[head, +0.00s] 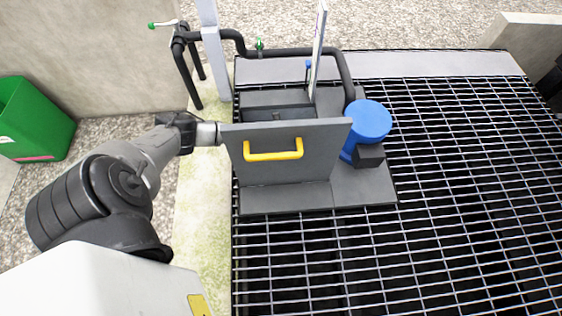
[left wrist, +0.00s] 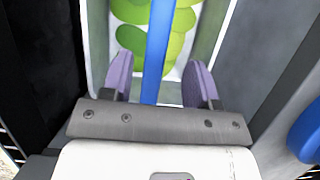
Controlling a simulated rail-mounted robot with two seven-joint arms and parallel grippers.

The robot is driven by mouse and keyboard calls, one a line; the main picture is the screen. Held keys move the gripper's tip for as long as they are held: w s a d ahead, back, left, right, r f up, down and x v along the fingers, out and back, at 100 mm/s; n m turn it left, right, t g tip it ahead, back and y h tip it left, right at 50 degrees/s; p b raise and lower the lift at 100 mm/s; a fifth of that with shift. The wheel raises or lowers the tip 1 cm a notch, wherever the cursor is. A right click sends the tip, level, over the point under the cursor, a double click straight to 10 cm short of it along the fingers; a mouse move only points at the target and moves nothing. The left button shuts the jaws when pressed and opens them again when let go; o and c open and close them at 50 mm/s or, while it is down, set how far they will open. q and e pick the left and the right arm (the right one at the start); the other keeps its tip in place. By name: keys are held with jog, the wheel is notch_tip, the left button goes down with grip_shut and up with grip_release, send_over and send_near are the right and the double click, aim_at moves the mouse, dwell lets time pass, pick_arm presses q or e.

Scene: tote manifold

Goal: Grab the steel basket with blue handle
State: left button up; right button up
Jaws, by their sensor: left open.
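In the left wrist view, a blue handle bar (left wrist: 160,35) runs across the basket (left wrist: 97,42), whose pale walls surround green leaf-like contents. My left gripper (left wrist: 158,84) is open. Its two purple fingers stand on either side of the blue bar, with a gap on both sides. In the head view, a raised grey lid with a yellow handle (head: 273,155) hides the basket and my left fingers. My left arm reaches in from the left, its wrist at the lid's left edge. My right gripper is not in view.
A blue round cap (head: 367,122) sits right of the lid. Black pipes (head: 290,52) and a grey post (head: 213,50) stand behind. A green bin (head: 35,120) is at far left. Open metal grating (head: 470,160) spreads to the right.

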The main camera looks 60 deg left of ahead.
pick_arm(q)
jog(key=shift+b+x, duration=0.5)
jog(key=shift+x, duration=0.3)
jog(key=b+x, duration=0.3)
jog(key=x, duration=0.1)
jog(key=shift+s+a, duration=0.15)
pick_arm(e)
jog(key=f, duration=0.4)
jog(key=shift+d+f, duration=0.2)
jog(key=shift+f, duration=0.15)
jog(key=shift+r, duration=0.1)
pick_arm(q)
jog(key=shift+c, duration=0.4)
grip_shut()
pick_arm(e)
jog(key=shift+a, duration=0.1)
